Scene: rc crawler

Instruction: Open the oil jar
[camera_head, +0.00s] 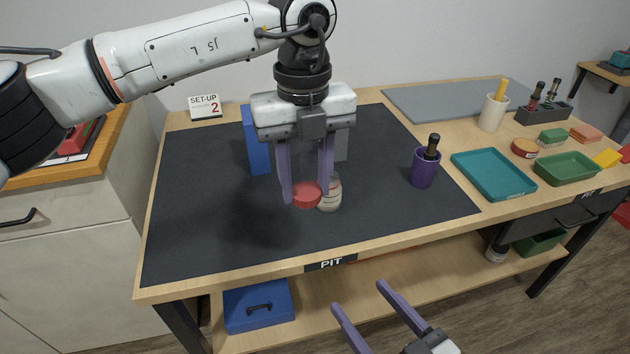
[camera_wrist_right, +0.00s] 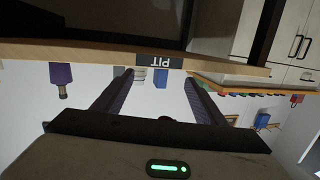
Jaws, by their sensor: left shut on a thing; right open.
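The oil jar (camera_head: 333,193), pale with a printed label, stands on the dark mat, partly hidden by a finger of my left gripper. My left gripper (camera_head: 306,200) points down and is shut on a round red lid (camera_head: 306,194). The lid shows to the left of the jar's body and in front of it, not on its top; I cannot tell whether they touch. In the right wrist view, upside down, the jar (camera_wrist_right: 140,74) shows just past the table edge. My right gripper (camera_head: 358,297) is open and empty, in front of the table.
A purple cup (camera_head: 424,168) with a dark-handled tool stands right of the jar. A blue block (camera_head: 256,140) stands behind my left gripper. A teal tray (camera_head: 493,174) and green tray (camera_head: 567,168) lie at the right. The mat's left part (camera_head: 195,215) is clear.

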